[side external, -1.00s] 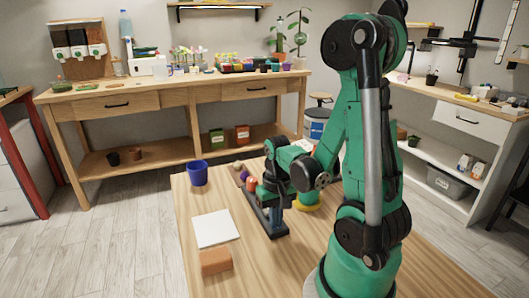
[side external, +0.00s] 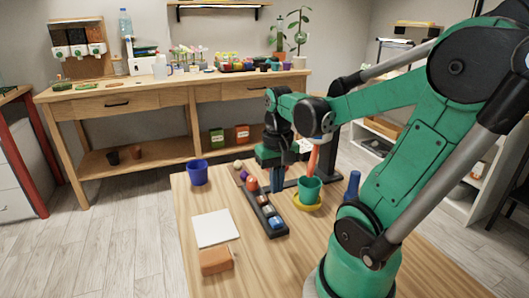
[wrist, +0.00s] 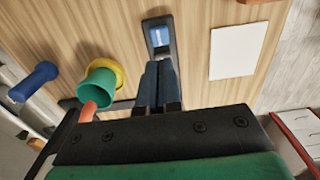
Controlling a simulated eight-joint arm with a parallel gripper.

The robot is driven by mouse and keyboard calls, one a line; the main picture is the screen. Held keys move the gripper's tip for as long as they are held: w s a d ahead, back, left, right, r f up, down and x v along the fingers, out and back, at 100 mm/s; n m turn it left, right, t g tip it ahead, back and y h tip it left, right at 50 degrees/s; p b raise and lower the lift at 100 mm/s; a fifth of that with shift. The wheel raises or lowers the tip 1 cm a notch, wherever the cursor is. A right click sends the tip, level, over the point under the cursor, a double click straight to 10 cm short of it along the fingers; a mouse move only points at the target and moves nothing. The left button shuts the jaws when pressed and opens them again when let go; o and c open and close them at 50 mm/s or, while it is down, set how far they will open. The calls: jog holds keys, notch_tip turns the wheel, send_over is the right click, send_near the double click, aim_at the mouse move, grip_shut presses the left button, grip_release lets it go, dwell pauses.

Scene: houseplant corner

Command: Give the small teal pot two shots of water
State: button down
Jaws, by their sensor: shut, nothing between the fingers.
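The small teal pot (side external: 309,190) stands upright on a yellow saucer (side external: 307,206); in the wrist view the pot (wrist: 97,88) is left of my fingers. An orange rod-like piece (side external: 314,158) rises at its rim; I cannot tell whether it is inside or behind. My gripper (side external: 277,187) is shut and empty, pointing down left of the pot and apart from it. The fingers (wrist: 157,72) show by the end of a black tray (side external: 264,215) holding several small items, among them a blue one (wrist: 159,36).
A dark blue cylinder (side external: 352,186) stands right of the pot, and a black frame (side external: 291,168) is behind it. A blue pot (side external: 198,172), a white sheet (side external: 214,228) and a brick-coloured block (side external: 216,261) are on the left. The front middle of the table is clear.

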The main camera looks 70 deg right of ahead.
jog(key=shift+r, duration=2.5)
jog(key=shift+w, duration=0.1)
jog(key=w+a+f+n+t, duration=0.2)
jog(key=w+a+n+t, duration=0.5)
jog(key=a, duration=0.6)
jog(key=shift+w+a+n, duration=0.25)
jog(key=shift+w+n, duration=0.45)
jog(key=shift+n, duration=0.3)
